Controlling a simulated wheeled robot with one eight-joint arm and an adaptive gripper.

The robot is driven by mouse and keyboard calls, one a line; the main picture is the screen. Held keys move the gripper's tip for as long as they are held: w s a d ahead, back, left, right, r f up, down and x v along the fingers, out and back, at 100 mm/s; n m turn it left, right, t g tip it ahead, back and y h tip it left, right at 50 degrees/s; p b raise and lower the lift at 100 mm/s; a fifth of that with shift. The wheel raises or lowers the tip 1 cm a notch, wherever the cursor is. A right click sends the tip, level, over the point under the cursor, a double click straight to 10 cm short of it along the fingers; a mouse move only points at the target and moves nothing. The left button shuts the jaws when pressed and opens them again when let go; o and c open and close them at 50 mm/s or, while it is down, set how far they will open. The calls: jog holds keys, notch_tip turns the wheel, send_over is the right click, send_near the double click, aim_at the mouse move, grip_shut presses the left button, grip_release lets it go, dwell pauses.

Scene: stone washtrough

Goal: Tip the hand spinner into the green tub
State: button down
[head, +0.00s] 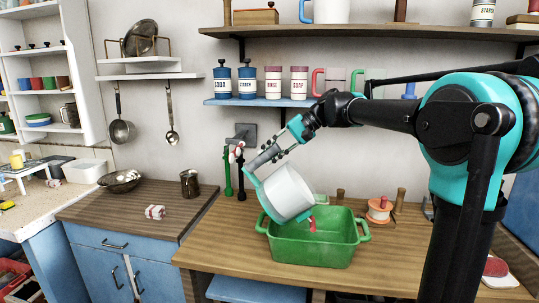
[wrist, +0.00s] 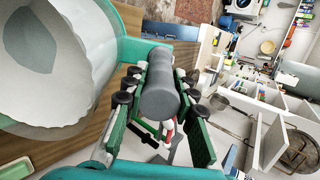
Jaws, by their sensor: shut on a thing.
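My gripper (head: 270,153) is shut on the grey handle (wrist: 160,95) of a white pot with a teal band. In the head view the white pot (head: 287,193) is steeply tilted, its mouth low over the green tub (head: 310,250). The tub stands on the wooden worktop. A small red thing (head: 312,223) shows within the tub's rim, by the pot's mouth; it may be the hand spinner, but its shape is unclear. In the wrist view the pot's inside (wrist: 45,50) shows pale walls and a grey patch, with no spinner visible there.
A spool with orange thread (head: 380,208) and several wooden pegs stand right of and behind the tub. Shelves with labelled jars (head: 248,80) hang above. A striped roll (head: 155,212), a metal mug (head: 190,183) and a bowl (head: 121,181) sit on the left counter.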

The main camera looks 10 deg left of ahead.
aim_at(278, 147)
jog(key=shift+w+d+r+y, duration=0.1)
jog(key=shift+d+r+y, duration=0.45)
jog(key=shift+d, duration=0.25)
jog(key=shift+w+d+r+y, duration=0.1)
jog(key=shift+d+r+y, duration=0.45)
jog(key=shift+d, duration=0.25)
jog(key=shift+d+r, duration=0.1)
jog(key=shift+w+d+r+g+y, duration=0.1)
jog(key=shift+d+r+y, duration=0.15)
jog(key=shift+d, duration=0.3)
jog(key=shift+w+d+r+g+y, duration=0.1)
jog(key=shift+d+r+y, duration=0.1)
jog(key=shift+d+y, duration=0.25)
jog(key=shift+d+r+g+y, duration=0.1)
jog(key=shift+d+r+y, duration=0.1)
jog(key=shift+d, duration=0.4)
jog(key=shift+w+d+r+y, duration=0.15)
jog(key=shift+d+y, duration=0.35)
jog(key=shift+d, duration=0.45)
jog(key=shift+w+d+r+y, duration=0.15)
jog(key=shift+d+y, duration=0.35)
jog(key=shift+d, duration=0.4)
